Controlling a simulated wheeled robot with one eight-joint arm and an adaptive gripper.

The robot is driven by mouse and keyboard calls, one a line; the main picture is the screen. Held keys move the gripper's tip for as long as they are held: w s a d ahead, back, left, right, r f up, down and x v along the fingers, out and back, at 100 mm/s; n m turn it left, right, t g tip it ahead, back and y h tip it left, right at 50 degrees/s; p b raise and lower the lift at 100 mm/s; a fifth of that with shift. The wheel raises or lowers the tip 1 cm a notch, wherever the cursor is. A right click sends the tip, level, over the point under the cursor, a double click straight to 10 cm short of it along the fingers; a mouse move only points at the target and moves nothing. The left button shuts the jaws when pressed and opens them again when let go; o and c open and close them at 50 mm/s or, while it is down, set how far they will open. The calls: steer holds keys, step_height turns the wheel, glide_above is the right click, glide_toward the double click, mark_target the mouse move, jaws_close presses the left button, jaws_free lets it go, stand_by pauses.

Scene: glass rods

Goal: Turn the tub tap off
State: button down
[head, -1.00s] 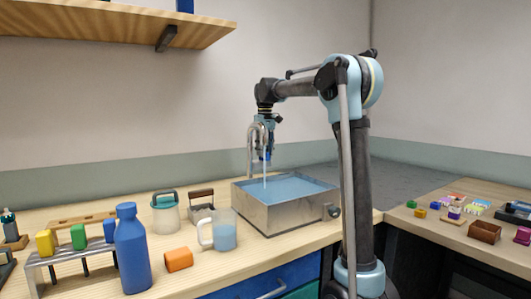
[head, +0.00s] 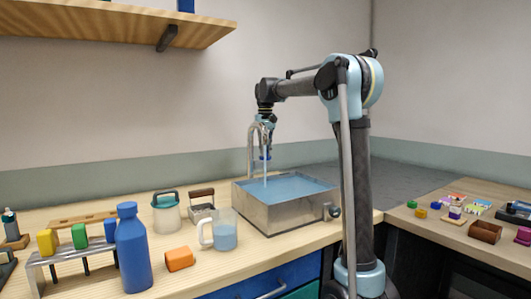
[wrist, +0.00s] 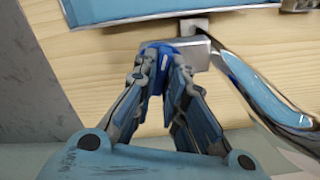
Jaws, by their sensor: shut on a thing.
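The tub (head: 285,213) is a grey, square-walled basin of blue water on the wooden counter. Its tap (head: 251,145) is a chrome arch at the back, and a thin pale stream (head: 265,177) shows between its outlet and the water. In the wrist view the chrome tap (wrist: 258,85) runs to the lower right, beside my gripper. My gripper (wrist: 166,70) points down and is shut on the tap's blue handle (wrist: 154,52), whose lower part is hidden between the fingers. In the head view my gripper (head: 267,137) is small and partly merged with the tap.
Small coloured items lie on the right counter. A shelf (head: 120,30) hangs at upper left.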

steer(key=m, duration=0.4)
steer(key=shift+w+m, duration=0.1)
steer(key=shift+m, duration=0.3)
stand_by(0.4)
steer(key=c, duration=1.6)
jaws_free()
steer(key=shift+c, duration=0.2)
step_height(320, 180, up, 12)
